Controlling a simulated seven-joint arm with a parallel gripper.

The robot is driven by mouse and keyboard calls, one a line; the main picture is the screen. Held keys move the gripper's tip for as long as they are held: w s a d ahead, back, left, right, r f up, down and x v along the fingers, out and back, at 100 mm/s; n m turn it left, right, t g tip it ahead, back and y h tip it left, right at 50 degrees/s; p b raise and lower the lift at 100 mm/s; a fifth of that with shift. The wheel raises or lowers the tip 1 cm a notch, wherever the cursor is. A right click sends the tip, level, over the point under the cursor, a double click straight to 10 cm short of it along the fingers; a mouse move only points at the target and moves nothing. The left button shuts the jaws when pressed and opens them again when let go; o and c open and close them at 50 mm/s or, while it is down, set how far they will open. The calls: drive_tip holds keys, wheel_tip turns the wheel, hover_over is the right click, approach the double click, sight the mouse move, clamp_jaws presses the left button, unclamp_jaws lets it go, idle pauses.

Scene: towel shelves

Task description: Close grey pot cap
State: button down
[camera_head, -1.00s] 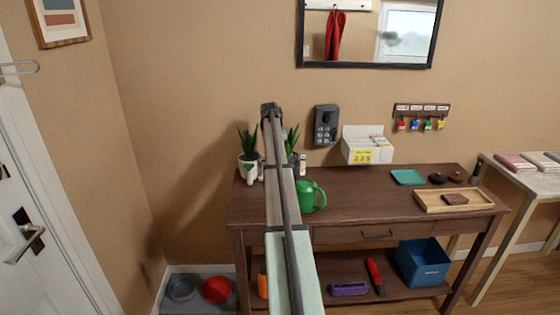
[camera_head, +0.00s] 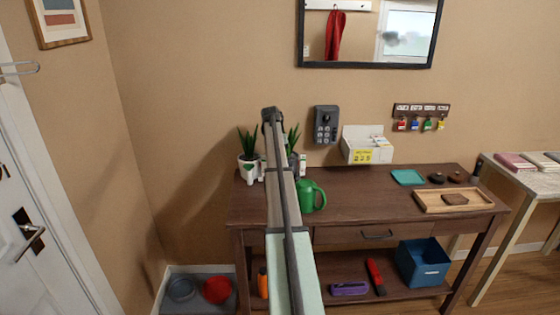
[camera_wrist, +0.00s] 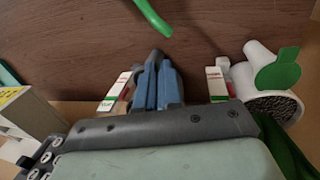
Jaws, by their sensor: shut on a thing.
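My gripper (camera_wrist: 157,85) shows in the wrist view with its two blue fingers close together, shut on a small dark grey piece (camera_wrist: 155,58) over the brown table top. I cannot tell whether this piece is the cap. In the head view my own arm hides the gripper. A potted plant (camera_head: 291,142) in a dark pot is partly hidden behind the arm, so its cap cannot be made out. A white pot (camera_head: 249,170) with a plant stands to its left; it also shows in the wrist view (camera_wrist: 262,55).
A green watering can (camera_head: 310,196) stands right of the arm; part of it shows in the wrist view (camera_wrist: 152,15). Small white boxes (camera_wrist: 116,92) (camera_wrist: 217,82) stand on both sides of the fingers. A wooden tray (camera_head: 430,208) lies at the table's right.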

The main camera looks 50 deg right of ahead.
drive_tip(key=shift+d, duration=0.1)
idle(0.3)
drive_tip(key=shift+s+d+f+t+y, duration=0.35)
drive_tip(key=shift+s+d+t+y, duration=0.3)
drive_tip(key=shift+t+y, duration=1)
drive_tip(key=shift+s+d+f+t+y, duration=0.4)
drive_tip(key=shift+s+d+t+y, duration=0.2)
drive_tip(key=shift+t+y, duration=1)
drive_tip(key=shift+s+d+f+t+y, duration=0.35)
drive_tip(key=shift+s+d+t+y, duration=0.3)
drive_tip(key=shift+t+y, duration=1)
drive_tip(key=c, duration=1.3)
unclamp_jaws()
